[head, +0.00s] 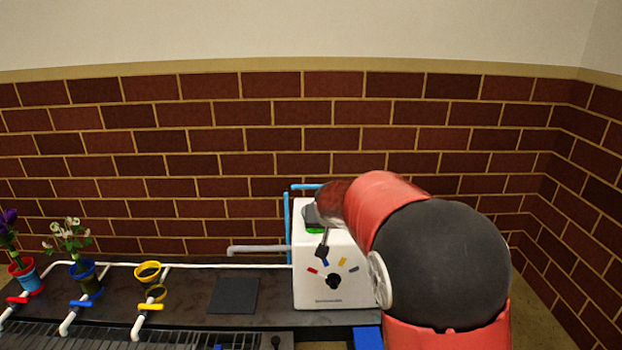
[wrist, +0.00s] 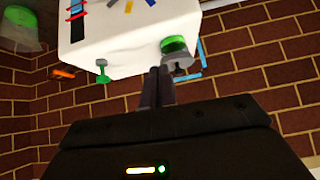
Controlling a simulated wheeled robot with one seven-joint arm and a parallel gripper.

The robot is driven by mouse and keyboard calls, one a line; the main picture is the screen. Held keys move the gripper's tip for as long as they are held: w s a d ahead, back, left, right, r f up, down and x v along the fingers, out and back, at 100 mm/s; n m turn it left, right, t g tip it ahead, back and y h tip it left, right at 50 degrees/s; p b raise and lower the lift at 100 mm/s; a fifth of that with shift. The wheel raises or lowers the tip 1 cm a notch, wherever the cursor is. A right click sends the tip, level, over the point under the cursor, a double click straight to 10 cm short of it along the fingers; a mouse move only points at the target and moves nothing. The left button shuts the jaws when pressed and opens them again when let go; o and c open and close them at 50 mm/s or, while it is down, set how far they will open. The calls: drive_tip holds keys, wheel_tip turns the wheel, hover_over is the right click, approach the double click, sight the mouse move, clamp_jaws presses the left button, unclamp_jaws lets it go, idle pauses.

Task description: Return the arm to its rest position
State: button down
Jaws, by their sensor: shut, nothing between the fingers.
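My gripper (wrist: 155,72) shows in the wrist view with its two dark fingers together and nothing between them. Its tips are beside the edge of a white box (wrist: 110,45), near a green button (wrist: 174,45); I cannot tell whether they touch anything. In the head view my red and black arm reaches in from the lower right to the white box (head: 312,285). The arm covers the box's right side.
The box front has a black dial (head: 334,281) with coloured marks. Left on the dark counter are a dark square pad (head: 234,295), an empty yellow ring holder (head: 148,271), a blue pot (head: 88,282) with white flowers and a red-rimmed pot (head: 28,280) with purple flowers. A brick wall (head: 200,160) stands behind.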

drive_tip(key=s+d+r+p, duration=0.2)
drive_tip(key=s+d+r, duration=0.3)
drive_tip(key=s+r, duration=0.25)
drive_tip(key=s+d+r+g+p, duration=0.1)
drive_tip(key=s+p, duration=0.1)
drive_tip(key=s, duration=0.8)
drive_tip(key=s+d+r+g+p, duration=0.1)
drive_tip(key=s+d+r+p, duration=0.1)
drive_tip(key=s, duration=0.8)
drive_tip(key=s+d+r+g+p, duration=0.1)
drive_tip(key=s+r+p, duration=0.1)
drive_tip(key=s, duration=0.8)
drive_tip(key=shift+s+d+r+p, duration=0.25)
drive_tip(key=shift+s+d+p, duration=0.05)
drive_tip(key=shift+d+p, duration=0.1)
